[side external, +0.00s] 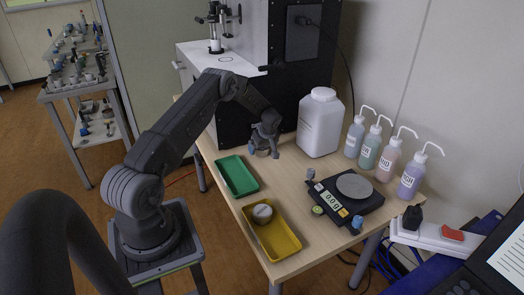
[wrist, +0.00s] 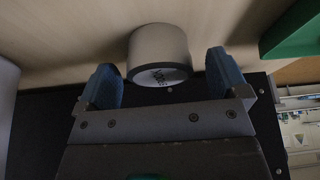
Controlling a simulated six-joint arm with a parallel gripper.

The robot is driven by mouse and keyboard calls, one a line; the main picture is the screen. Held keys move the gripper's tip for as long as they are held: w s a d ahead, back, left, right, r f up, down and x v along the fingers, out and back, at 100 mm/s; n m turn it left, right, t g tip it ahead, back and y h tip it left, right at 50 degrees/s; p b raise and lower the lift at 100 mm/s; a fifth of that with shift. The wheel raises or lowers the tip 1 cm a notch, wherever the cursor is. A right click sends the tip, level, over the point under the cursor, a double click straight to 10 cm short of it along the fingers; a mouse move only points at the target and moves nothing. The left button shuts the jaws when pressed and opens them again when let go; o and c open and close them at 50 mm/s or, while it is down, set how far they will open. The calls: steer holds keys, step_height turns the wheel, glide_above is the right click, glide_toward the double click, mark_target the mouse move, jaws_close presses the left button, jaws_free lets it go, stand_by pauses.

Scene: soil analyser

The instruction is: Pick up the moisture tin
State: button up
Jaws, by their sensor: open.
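A short grey cylindrical tin (wrist: 160,45) with printed dark lettering on its near end stands on the wooden table in the wrist view. It shows between the two blue fingertips of my gripper (wrist: 165,76), with a gap on each side. My gripper is open and not closed on it. In the side external view my gripper (side external: 264,150) is low over the table by the dark machine, and it largely hides the tin there. Another round pale tin (side external: 262,212) sits in the yellow tray (side external: 284,247).
A green tray (side external: 237,176) lies left of my gripper; its edge shows in the wrist view (wrist: 290,35). A large white bottle (side external: 320,124) stands to the right. Several wash bottles (side external: 411,177) and a scale (side external: 345,199) are farther right. The dark machine (side external: 290,70) stands behind.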

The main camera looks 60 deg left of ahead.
steer(key=shift+a+f, duration=0.2)
steer(key=shift+f, duration=0.2)
steer(key=c, duration=1)
